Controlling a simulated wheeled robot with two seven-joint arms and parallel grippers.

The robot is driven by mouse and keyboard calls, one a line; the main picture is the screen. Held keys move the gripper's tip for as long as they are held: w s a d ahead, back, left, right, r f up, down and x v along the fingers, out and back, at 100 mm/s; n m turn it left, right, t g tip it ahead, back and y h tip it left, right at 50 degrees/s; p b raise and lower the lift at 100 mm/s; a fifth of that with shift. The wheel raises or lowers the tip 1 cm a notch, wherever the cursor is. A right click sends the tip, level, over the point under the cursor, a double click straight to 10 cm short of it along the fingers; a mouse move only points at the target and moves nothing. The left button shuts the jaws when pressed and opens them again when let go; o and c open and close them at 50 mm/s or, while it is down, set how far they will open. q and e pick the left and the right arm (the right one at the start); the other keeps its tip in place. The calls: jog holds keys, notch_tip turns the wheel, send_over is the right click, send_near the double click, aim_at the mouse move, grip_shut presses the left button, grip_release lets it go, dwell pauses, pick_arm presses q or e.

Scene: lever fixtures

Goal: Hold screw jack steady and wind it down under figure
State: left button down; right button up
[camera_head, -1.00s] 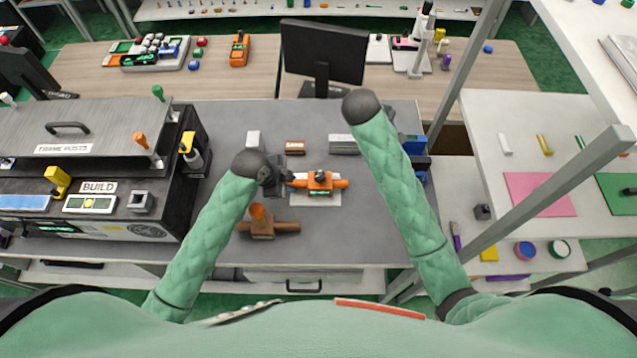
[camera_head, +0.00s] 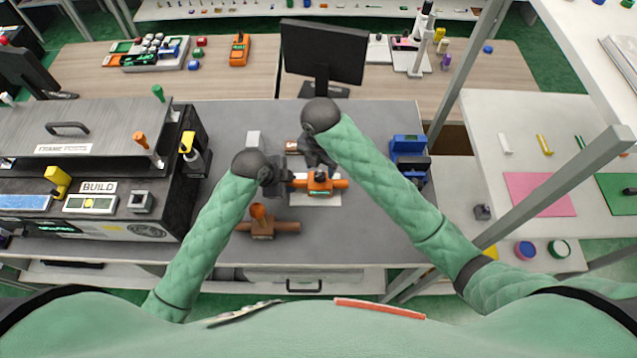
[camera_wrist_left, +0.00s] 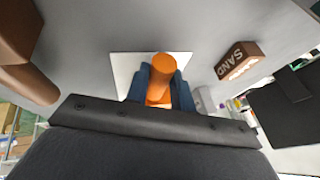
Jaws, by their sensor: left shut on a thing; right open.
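The orange device (camera_head: 321,187), which I take for the screw jack, sits on a white plate (camera_head: 315,201) on the grey bench, with bars sticking out left and right and a dark top. My left gripper (camera_head: 288,181) is shut on its left bar. In the left wrist view the orange bar end (camera_wrist_left: 158,78) sits between the blue fingers (camera_wrist_left: 160,92). My right gripper (camera_head: 322,166) is open just above and behind the jack's top; I cannot tell whether it touches. I cannot make out a figure on the jack.
Blue items (camera_head: 407,147) stand at right. The bench front right is clear.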

aim_at(320, 175)
jog(key=shift+f, duration=2.1)
jog(key=shift+s+f, duration=0.15)
jog(key=shift+f, duration=0.35)
jog(key=shift+s+f, duration=0.2)
grip_shut()
grip_release()
jog(key=shift+a, duration=0.1)
jog(key=shift+w+r, duration=0.15)
jog(key=shift+r, duration=1.25)
jog(key=shift+w+r, duration=0.15)
jog(key=shift+r, duration=1.25)
